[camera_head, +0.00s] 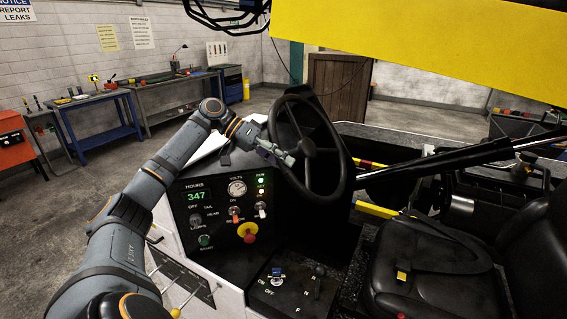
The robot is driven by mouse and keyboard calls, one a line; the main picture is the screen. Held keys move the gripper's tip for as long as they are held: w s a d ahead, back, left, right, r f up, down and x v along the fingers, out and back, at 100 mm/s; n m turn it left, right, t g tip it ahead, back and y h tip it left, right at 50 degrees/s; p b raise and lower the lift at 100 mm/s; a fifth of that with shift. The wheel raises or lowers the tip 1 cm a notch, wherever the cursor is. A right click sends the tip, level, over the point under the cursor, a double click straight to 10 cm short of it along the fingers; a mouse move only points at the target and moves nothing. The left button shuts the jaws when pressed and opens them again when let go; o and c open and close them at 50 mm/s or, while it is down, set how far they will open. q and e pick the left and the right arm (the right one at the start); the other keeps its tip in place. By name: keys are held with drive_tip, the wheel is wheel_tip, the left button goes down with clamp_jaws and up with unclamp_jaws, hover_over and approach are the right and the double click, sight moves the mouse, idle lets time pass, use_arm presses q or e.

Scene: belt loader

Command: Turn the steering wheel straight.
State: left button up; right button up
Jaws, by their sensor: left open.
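The black steering wheel (342,188) stands tilted above the dark console, with its hub and spokes facing the seat side. My left arm reaches in from the lower left. My left gripper (284,158) is open at the left part of the wheel, in front of its hub area. The fingers look close to a spoke or the rim, but I cannot tell whether they touch. My right gripper is not in view.
The control panel (200,243) with gauge, switches and a red-yellow stop button (248,232) lies below my left gripper. A black seat (425,258) is at the right. A yellow panel (425,42) hangs overhead. Workbenches (98,122) stand far left.

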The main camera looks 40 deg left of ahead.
use_arm(q)
drive_tip(key=v, duration=1.1)
drive_tip(key=shift+a, duration=0.15)
